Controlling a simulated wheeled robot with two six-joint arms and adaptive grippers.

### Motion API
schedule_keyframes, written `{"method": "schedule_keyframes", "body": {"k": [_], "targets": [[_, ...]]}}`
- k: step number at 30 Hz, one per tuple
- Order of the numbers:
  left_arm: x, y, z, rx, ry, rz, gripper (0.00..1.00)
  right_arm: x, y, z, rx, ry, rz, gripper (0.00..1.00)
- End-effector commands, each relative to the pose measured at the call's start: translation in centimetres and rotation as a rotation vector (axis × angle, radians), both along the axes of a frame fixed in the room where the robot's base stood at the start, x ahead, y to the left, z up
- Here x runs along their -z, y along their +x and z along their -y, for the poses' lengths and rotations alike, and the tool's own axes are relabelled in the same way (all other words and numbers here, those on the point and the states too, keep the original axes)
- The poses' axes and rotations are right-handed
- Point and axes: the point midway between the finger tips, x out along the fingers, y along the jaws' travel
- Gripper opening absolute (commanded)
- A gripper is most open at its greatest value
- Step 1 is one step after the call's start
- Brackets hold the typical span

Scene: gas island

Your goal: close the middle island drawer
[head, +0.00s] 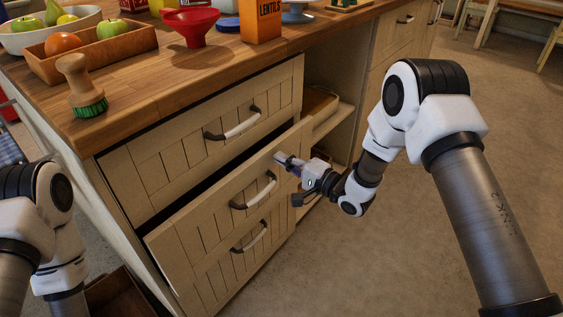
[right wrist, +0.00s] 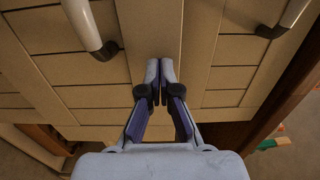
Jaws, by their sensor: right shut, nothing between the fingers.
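The middle island drawer (head: 207,196) is part-way out, and its front stands forward of the top drawer with a dark gap above it. Its handle (head: 253,192) is a pale bar with dark ends. My right gripper (head: 280,156) is shut and empty, with its fingertips at the upper right part of the middle drawer's front. In the right wrist view the gripper's two fingertips (right wrist: 159,68) are together against or just in front of cream panelling; I cannot tell if they touch it. My left arm shows at the lower left, but its gripper is out of view.
The top drawer (head: 200,137) looks shut, and the bottom drawer (head: 240,262) sits below the middle one. An open shelf (head: 335,125) is right of the drawers. The wooden counter (head: 150,85) holds a fruit tray, brush, red funnel and lentils box. Floor is clear at right.

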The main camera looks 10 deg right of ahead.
Motion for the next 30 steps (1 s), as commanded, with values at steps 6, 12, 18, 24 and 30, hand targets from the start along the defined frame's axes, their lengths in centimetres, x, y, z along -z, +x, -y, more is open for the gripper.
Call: {"method": "schedule_keyframes", "body": {"k": [6,12,18,24,30], "targets": [[0.2,0.0,0.0,0.0,0.0,0.0,1.0,0.0,0.6,-0.5,0.0,0.001,0.001,0.0],[0.1,0.0,0.0,0.0,0.0,0.0,1.0,0.0,0.6,-0.5,0.0,0.0,0.0,0.0],[-0.6,0.0,0.0,0.0,0.0,0.0,1.0,-0.2,2.6,-2.2,-0.004,-0.003,0.002,0.0],[-0.7,0.0,0.0,0.0,0.0,0.0,1.0,0.0,4.0,-3.1,0.0,-0.001,-0.001,0.0],[-0.9,0.0,0.0,0.0,0.0,0.0,1.0,-0.1,3.9,-3.0,0.0,-0.001,-0.001,0.0]]}}
